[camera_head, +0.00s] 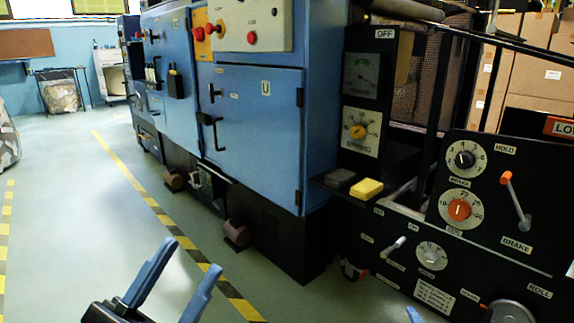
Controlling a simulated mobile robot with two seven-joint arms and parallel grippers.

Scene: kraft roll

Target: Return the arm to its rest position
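My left gripper (195,255) is at the bottom of the head view. Its two blue fingers stand apart with nothing between them, over the floor and left of the machine. Only a small blue tip at the bottom edge, likely part of my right gripper (413,315), shows in front of the black panel. The rest of it is out of frame, so its opening cannot be told.
A blue cabinet machine (255,125) fills the middle. A black control panel (400,240) with dials, a yellow button (367,187) and an orange-tipped brake lever (515,200) stands right. Cardboard boxes (540,70) are behind.

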